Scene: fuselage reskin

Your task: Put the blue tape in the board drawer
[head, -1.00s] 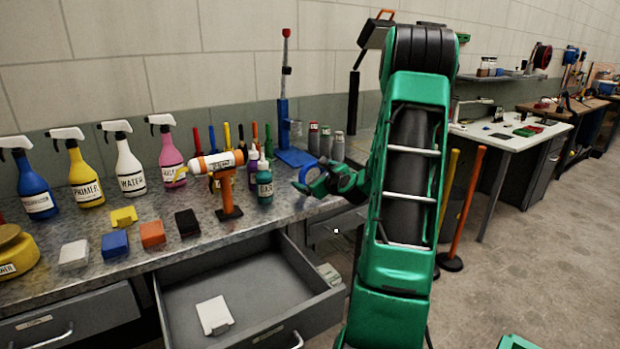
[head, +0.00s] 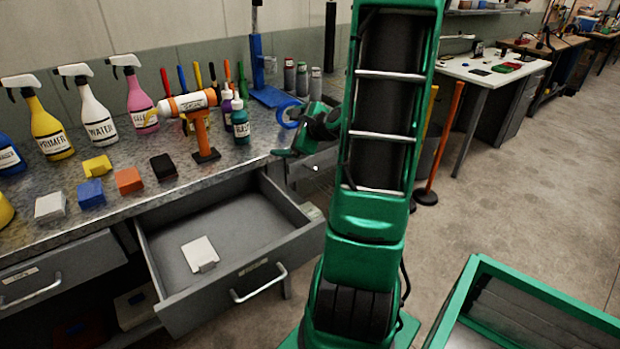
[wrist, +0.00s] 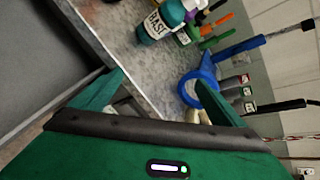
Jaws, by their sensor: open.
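The blue tape (head: 288,116) is a ring-shaped roll near the bench's right front edge. In the head view my gripper partly hides it; in the wrist view the tape (wrist: 185,90) shows as a ring near the right fingertip. My gripper (head: 284,152) is open and empty beside the bench edge, just in front of the tape. In the wrist view my gripper (wrist: 158,78) has its fingers spread apart. A grey drawer (head: 270,262) stands pulled out under the bench, with a white flat item (head: 200,254) inside. Its label is too small to read.
Spray bottles (head: 98,115), an orange tool (head: 200,125), a teal bottle (head: 240,122) and coloured blocks (head: 129,180) stand on the bench (head: 225,165). A green-edged cart (head: 540,300) is at lower right. Open floor (head: 540,170) lies right of my arm.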

